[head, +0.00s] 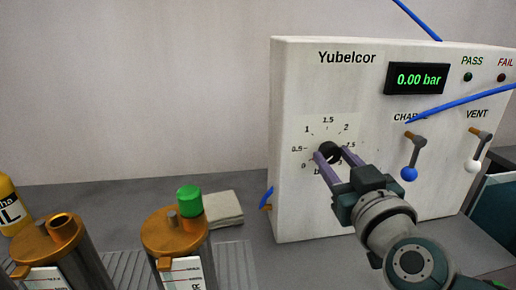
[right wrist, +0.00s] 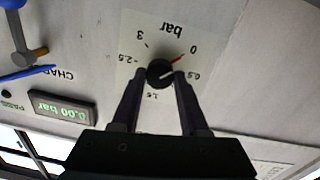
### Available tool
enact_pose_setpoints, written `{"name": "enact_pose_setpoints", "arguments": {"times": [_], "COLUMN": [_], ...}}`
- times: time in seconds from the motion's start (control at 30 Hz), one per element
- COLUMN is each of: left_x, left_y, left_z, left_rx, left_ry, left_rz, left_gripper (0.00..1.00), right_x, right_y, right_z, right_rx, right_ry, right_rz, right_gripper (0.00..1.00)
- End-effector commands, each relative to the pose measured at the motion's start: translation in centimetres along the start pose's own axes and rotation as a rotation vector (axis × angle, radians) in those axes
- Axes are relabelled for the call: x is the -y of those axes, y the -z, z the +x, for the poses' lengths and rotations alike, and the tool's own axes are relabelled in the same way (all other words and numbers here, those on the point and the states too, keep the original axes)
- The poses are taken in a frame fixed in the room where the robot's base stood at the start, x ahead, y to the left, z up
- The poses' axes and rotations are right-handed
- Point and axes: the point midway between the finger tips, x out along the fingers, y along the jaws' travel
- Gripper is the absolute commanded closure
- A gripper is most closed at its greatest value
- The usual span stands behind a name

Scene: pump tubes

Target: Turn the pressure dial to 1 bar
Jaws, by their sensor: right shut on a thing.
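The pressure dial is a small black knob (head: 329,151) on the front of the white Yubelcor box (head: 290,120), with a printed scale from 0 up. In the right wrist view the knob (right wrist: 160,73) appears upside down. A red line beside it points towards the 0, and a pale line on its face lies roughly towards 0.5. The green display (head: 416,78) reads 0.00 bar. My right gripper (head: 336,156) is shut on the knob, one finger on each side. My left gripper is not in view.
Two levers, blue-tipped (head: 410,172) and white-tipped (head: 472,165), are right of the dial. Blue tubing (head: 460,102) crosses the box front.

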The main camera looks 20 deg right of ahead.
Motion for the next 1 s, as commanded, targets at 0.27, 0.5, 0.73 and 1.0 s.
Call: {"name": "enact_pose_setpoints", "arguments": {"times": [0.27, 0.5, 0.73, 1.0], "left_x": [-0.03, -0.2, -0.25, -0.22], "left_y": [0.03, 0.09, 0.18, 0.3], "left_z": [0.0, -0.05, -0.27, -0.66], "left_rx": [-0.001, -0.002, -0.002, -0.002], "left_ry": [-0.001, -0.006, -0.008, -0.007], "left_rz": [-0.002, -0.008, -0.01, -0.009], "left_gripper": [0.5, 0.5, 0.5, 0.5], "right_x": [-0.01, -0.01, -0.02, -0.03], "right_y": [0.0, 0.01, 0.06, 0.09], "right_z": [-0.01, -0.01, -0.01, -0.01], "right_rx": [0.0, 0.0, 0.003, 0.009], "right_ry": [0.0, 0.0, 0.0, 0.001], "right_rz": [0.0, 0.012, 0.094, 0.307], "right_gripper": [1.0, 1.0, 1.0, 1.0]}}
